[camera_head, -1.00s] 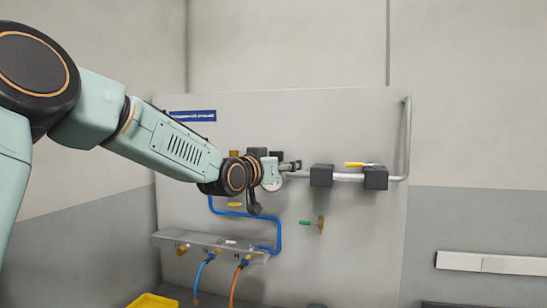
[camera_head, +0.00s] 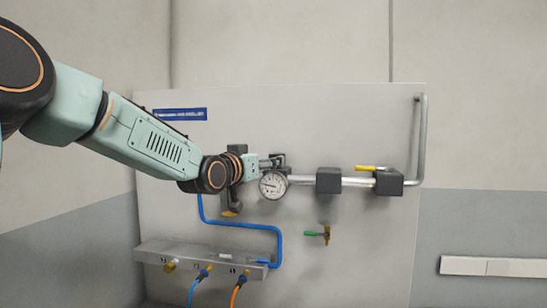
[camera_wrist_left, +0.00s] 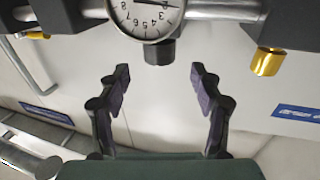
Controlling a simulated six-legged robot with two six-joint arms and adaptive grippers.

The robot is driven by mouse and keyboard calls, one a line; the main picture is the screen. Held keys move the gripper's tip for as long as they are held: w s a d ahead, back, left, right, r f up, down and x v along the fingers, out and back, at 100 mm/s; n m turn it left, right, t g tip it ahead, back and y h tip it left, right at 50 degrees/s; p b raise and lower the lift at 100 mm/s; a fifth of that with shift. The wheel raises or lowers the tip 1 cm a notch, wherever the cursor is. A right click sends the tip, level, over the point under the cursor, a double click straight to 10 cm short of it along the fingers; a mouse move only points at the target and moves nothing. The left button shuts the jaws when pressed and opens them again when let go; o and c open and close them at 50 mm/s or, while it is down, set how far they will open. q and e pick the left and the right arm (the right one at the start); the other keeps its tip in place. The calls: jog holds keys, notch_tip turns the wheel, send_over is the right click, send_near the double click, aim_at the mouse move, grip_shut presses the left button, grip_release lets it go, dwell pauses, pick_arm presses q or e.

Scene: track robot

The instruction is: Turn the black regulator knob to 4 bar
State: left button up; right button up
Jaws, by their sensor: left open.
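The black regulator knob (camera_wrist_left: 159,53) shows in the left wrist view, beside the round white pressure gauge (camera_wrist_left: 146,16). The gauge dial is cut off at the top of that view. Its numerals are upside down, and its needle seems to lie near the 2. My left gripper (camera_wrist_left: 163,78) is open, with one finger on each side of the knob's line and a gap on both sides. The fingertips look short of the knob, with nothing between them. In the head view the gauge (camera_head: 272,185) sits just below my left gripper (camera_head: 277,160). The knob cannot be told apart from the dark fingers there. My right gripper is not in view.
A grey pipe (camera_head: 357,182) runs right from the gauge through black blocks (camera_head: 328,180), with a yellow lever (camera_head: 371,168) above. A green-handled valve (camera_head: 317,234) is lower down. A shelf (camera_head: 205,255) with hoses is at lower left. The panel right of the green valve is clear.

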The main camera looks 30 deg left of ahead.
aim_at(278, 154)
pick_arm(q)
jog(key=w, duration=0.2)
jog(key=w+p, duration=0.1)
jog(key=w, duration=0.2)
jog(key=w+p, duration=0.1)
jog(key=w, duration=0.1)
jog(key=shift+w+a+f, duration=0.15)
jog(key=shift+f, duration=0.15)
jog(key=shift+d+r, duration=0.35)
jog(key=shift+d, duration=0.15)
jog(key=shift+w+a+f, duration=0.3)
jog(key=shift+a+f, duration=0.05)
jog(key=shift+a, duration=0.1)
jog(key=shift+c, duration=1.9)
jog(key=shift+s+d+r, duration=0.2)
jog(key=c, duration=0.3)
jog(key=shift+a, duration=0.1)
jog(key=c, duration=0.5)
jog(key=shift+r+p, duration=0.1)
jog(key=shift+p, duration=0.2)
